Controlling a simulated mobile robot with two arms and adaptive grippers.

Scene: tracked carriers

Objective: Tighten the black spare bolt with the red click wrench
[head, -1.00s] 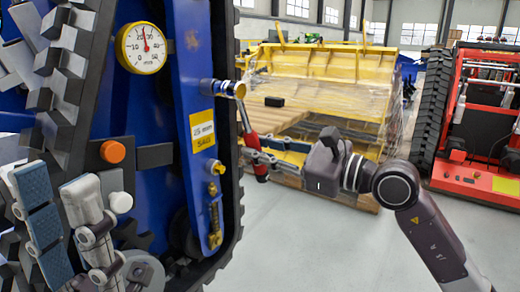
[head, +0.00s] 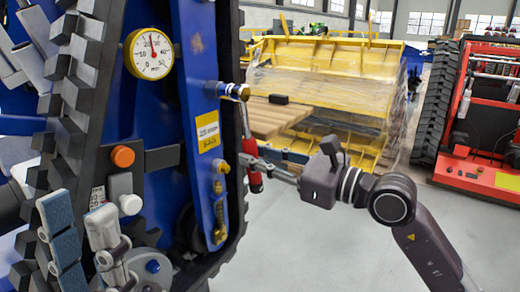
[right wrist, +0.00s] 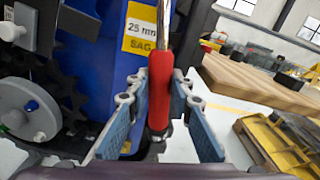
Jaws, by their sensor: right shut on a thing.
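The red click wrench (head: 250,165) hangs nearly upright beside the blue frame (head: 195,90) of the carrier. Its steel shaft runs up to a fitting with a blue ring (head: 234,91) at the frame's edge. My right gripper (head: 254,164) is shut on the red handle, which also shows between the blue-padded fingers in the right wrist view (right wrist: 160,88). My left gripper (head: 78,215) is at the lower left in front of the track, its fingers apart and empty. I cannot pick out a black bolt; the wrench's head hides what it sits on.
A round gauge (head: 149,53), an orange knob (head: 123,156) and a yellow 25 mm sag label (head: 207,131) are on the carrier. Brass fittings (head: 218,187) sit below the label. A wrapped yellow machine (head: 335,75) and a red carrier (head: 480,130) stand behind.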

